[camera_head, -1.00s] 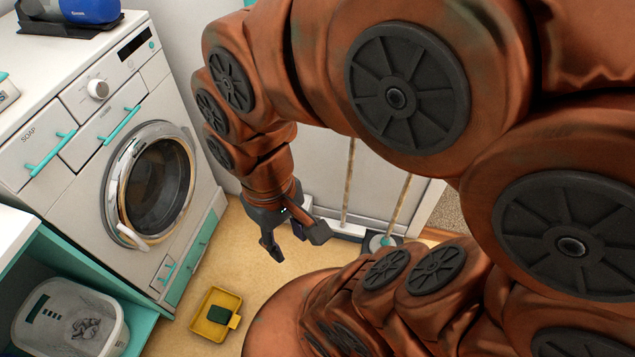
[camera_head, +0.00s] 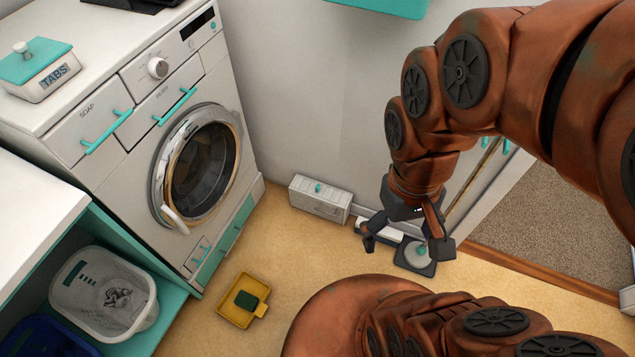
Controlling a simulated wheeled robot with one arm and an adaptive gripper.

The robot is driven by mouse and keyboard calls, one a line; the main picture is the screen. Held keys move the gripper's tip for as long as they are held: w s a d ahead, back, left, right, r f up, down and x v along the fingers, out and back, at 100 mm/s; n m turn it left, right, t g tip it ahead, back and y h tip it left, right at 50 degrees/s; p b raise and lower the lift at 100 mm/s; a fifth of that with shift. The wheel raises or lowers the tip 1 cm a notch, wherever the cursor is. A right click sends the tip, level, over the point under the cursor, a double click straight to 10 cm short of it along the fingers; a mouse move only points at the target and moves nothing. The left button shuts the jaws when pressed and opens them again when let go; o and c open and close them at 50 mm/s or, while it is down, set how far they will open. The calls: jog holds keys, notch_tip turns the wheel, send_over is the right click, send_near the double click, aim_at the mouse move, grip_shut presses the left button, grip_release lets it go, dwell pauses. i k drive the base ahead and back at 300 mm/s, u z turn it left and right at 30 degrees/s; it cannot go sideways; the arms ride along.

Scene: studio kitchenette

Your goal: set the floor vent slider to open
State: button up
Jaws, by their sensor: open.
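A low white box with slots, apparently the floor vent (camera_head: 308,205), stands on the floor against the wall, right of the washing machine. A small teal knob (camera_head: 318,188), apparently its slider, shows near the middle of its upper part. I cannot read any markings for its setting. My gripper (camera_head: 405,246) points down with its fingers apart and empty. It is to the right of the vent, apart from it in the picture, and partly in front of a white item and a dark square base.
A dark square base with a round white part and teal knob (camera_head: 420,254) is by my gripper. A washing machine (camera_head: 180,160) is at left. A yellow dustpan-like tray (camera_head: 233,312) lies on open floor. A wood threshold (camera_head: 540,272) borders carpet at right.

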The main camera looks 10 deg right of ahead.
aim_at(318, 187)
jog(key=u, duration=0.5)
jog(key=k, duration=1.15)
jog(key=u, duration=0.55)
jog(key=i, duration=1.6)
jog(key=z, duration=0.65)
